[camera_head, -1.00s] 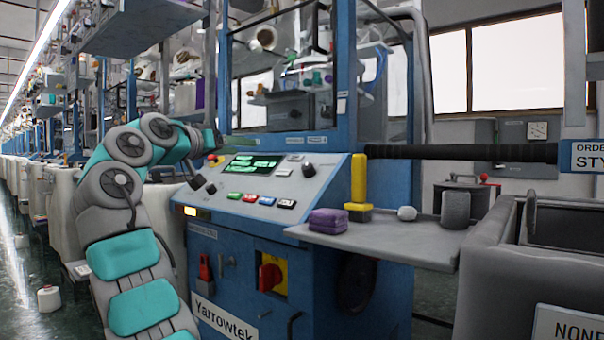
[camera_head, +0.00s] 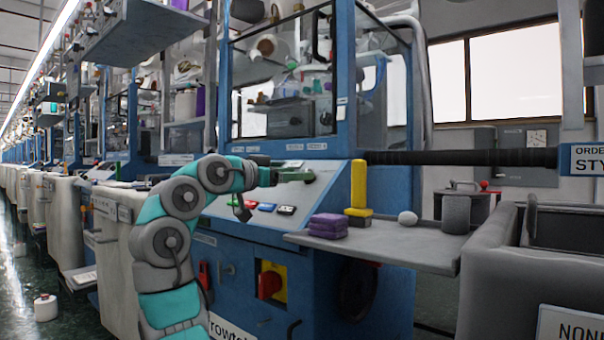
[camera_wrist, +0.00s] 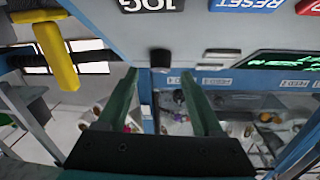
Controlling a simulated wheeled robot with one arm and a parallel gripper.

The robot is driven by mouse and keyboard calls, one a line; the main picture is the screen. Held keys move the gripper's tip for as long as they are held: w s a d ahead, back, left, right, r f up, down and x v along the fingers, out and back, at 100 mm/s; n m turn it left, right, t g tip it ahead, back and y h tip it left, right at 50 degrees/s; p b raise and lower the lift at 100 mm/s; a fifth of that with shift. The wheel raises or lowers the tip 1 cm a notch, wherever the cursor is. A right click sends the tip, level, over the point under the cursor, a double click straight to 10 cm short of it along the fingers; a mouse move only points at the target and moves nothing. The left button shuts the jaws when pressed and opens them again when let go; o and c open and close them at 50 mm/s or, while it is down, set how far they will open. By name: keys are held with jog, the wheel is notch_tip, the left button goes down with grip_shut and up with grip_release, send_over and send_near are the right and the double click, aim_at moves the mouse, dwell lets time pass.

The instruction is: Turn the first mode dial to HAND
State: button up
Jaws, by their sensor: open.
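A small black knob (camera_wrist: 160,57), which looks like the mode dial, stands on the control panel in the wrist view. It lies just ahead of and between the fingertips of my gripper (camera_wrist: 157,80). The green fingers are apart, with nothing held between them. Whether they flank the knob or stop short of it I cannot tell. No HAND mark or pointer is readable. In the head view my gripper (camera_head: 288,170) is at the upper right of the sloped panel (camera_head: 315,195) and covers the knob there.
Push buttons (camera_head: 267,207) sit low on the panel. A red rotary switch (camera_head: 269,282) is on the cabinet front. A black bar (camera_head: 460,157) runs right.

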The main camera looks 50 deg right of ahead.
jog(key=shift+d, duration=1.5)
grip_shut()
